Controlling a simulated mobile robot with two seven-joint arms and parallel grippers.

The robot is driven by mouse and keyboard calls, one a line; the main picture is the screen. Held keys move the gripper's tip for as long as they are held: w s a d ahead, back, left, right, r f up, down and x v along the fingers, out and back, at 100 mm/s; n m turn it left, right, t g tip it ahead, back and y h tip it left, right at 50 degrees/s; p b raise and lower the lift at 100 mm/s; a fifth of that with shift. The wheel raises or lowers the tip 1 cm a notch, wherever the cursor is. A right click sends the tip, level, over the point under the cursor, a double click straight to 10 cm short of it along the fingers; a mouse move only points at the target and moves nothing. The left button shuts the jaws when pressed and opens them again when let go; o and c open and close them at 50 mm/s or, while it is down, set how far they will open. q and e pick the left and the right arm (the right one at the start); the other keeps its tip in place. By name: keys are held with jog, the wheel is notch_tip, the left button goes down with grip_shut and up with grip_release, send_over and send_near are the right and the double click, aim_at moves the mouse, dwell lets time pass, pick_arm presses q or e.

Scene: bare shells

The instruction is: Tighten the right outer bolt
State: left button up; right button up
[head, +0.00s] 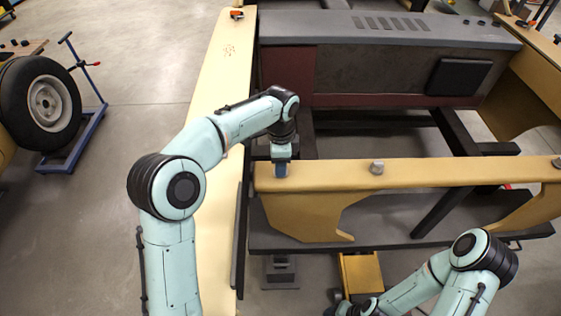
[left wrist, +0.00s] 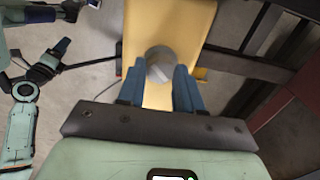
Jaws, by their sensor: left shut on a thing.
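A tan crossbeam (head: 325,178) runs across the head view with grey bolts on top. My left gripper (head: 281,170) points down at the beam's left end. In the left wrist view, the blue fingers of the left gripper (left wrist: 160,88) are shut on a grey round bolt (left wrist: 160,62), one finger on each side. The fingers hide this bolt in the head view. A middle bolt (head: 377,167) and a bolt at the beam's right end (head: 558,162) stand free. My right gripper (head: 343,309) is low at the bottom edge, partly cut off, and its jaws are unclear.
A long tan panel (head: 222,85) lies left of the beam. A dark frame (head: 440,130) and a grey body section (head: 390,60) lie behind it. A yellow stand (head: 362,275) is below the beam. A wheel (head: 42,103) on a blue trolley stands at the left, with open floor around it.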

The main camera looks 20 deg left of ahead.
pick_arm(q)
jog(key=m, duration=0.4)
jog(key=shift+w+r+m, duration=0.15)
jog(key=shift+r+m, duration=0.1)
jog(key=shift+m, duration=0.05)
jog(key=m, duration=0.4)
jog(key=shift+m, duration=0.4)
jog(key=o, duration=1.1)
jog(key=shift+c, duration=0.2)
jog(key=shift+f, duration=0.1)
notch_tip(320, 180, up, 13)
jog(key=shift+r, duration=0.2)
